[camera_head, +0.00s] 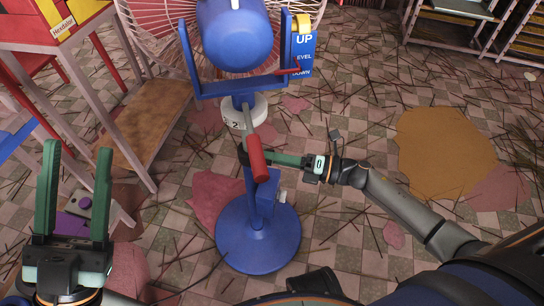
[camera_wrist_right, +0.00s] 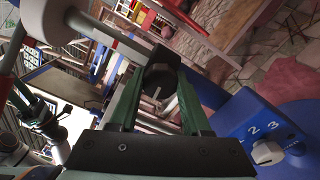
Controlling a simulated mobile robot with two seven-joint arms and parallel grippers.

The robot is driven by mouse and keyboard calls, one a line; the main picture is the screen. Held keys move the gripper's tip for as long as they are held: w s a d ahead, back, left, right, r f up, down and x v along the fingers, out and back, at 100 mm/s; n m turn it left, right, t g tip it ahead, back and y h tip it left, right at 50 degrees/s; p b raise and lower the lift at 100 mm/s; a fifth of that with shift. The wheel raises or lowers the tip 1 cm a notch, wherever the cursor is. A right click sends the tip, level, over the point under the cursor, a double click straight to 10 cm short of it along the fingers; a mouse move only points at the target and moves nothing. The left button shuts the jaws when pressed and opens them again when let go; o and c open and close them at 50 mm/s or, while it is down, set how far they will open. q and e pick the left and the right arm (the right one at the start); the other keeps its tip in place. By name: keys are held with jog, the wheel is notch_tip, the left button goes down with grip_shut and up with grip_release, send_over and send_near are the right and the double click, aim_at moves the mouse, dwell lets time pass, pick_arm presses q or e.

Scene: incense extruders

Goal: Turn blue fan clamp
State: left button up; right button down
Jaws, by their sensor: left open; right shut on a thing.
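The blue fan (camera_head: 233,35) stands on a round blue base (camera_head: 258,238). A lever with a grey shaft and red grip (camera_head: 256,158) slopes down in front of its pole. My right gripper (camera_head: 248,156) reaches in from the right at pole height, its tips partly hidden behind the red grip. In the right wrist view, the right gripper (camera_wrist_right: 160,88) is shut on a dark knob, which appears to be the fan clamp (camera_wrist_right: 158,72). My left gripper (camera_head: 77,152) is open and empty at the lower left, apart from the fan.
A white numbered ring (camera_head: 244,112) sits on the pole above the clamp. A blue switch box with a dial (camera_wrist_right: 262,130) is close to the right gripper. A table with red and yellow boxes (camera_head: 70,18) stands at the left. Incense sticks litter the tiled floor.

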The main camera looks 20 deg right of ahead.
jog(key=shift+c, duration=1.8)
grip_release()
jog(key=p+v, duration=0.2)
jog(key=v, duration=1)
jog(key=shift+s+d+p, duration=0.2)
jog(key=shift+d+p, duration=0.05)
jog(key=shift+p, duration=0.05)
